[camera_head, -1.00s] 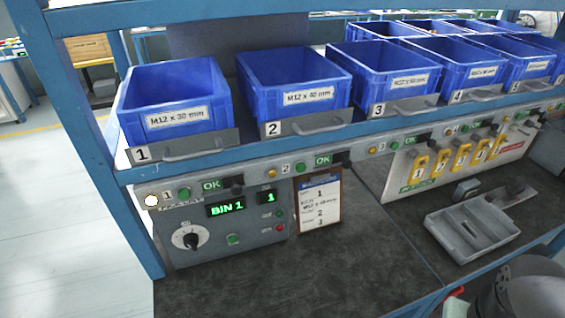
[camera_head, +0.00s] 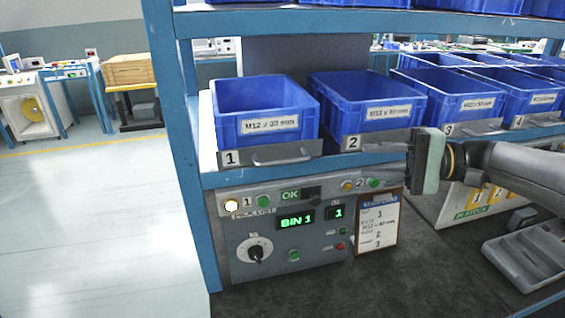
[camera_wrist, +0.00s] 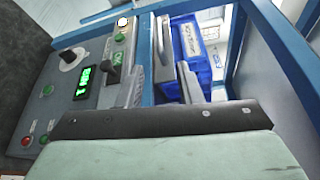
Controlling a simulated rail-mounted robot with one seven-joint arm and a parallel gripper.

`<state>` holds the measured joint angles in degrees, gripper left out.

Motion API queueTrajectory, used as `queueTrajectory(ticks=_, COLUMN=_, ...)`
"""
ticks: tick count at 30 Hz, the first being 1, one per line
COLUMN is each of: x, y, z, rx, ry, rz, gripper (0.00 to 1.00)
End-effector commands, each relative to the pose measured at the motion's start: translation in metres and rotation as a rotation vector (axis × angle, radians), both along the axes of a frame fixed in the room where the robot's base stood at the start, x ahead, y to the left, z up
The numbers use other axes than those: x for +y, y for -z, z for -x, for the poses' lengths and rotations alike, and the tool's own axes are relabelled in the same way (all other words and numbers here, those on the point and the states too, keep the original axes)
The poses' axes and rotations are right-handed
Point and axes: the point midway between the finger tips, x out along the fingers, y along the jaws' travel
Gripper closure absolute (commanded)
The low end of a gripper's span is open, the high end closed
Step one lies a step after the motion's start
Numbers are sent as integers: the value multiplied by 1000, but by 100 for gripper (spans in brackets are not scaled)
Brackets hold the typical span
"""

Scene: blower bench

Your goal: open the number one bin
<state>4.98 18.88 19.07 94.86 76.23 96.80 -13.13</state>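The number one bin (camera_head: 266,120) is a blue open-topped tray labelled M12 x 30 mm, leftmost on the shelf. Its grey front plate bears a 1 and a pull handle (camera_head: 281,159). The bin sits in line with its neighbour. In the wrist view a blue bin (camera_wrist: 188,42) with a white label shows beyond the fingers, tilted. My gripper (camera_head: 409,156) is in front of the number two bin, right of bin one's handle and apart from it.
The number two bin (camera_head: 366,108) stands beside bin one, with more bins to the right. Below is a control panel (camera_head: 290,236) reading BIN 1, with a lit white lamp (camera_head: 231,206). A blue post (camera_head: 178,150) bounds the left. A clipboard (camera_head: 378,220) and grey tray (camera_head: 525,258) are lower right.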

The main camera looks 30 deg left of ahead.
Motion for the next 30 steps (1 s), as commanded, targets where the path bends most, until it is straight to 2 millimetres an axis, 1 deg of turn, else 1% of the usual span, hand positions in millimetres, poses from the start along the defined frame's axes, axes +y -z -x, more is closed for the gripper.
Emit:
queueTrajectory(ticks=12, x=80, y=6, z=39, rx=0, ry=-5, rz=5, gripper=67)
queueTrajectory(ticks=18, x=117, y=9, z=56, rx=2, ry=-4, rz=6, gripper=67)
queueTrajectory(ticks=21, x=130, y=11, z=61, rx=2, ry=-2, rz=6, gripper=67)
queueTrajectory(ticks=24, x=139, y=12, z=65, rx=0, ry=-1, rz=7, gripper=67)
queueTrajectory(ticks=30, x=147, y=13, z=69, rx=1, ry=0, rz=6, gripper=67)
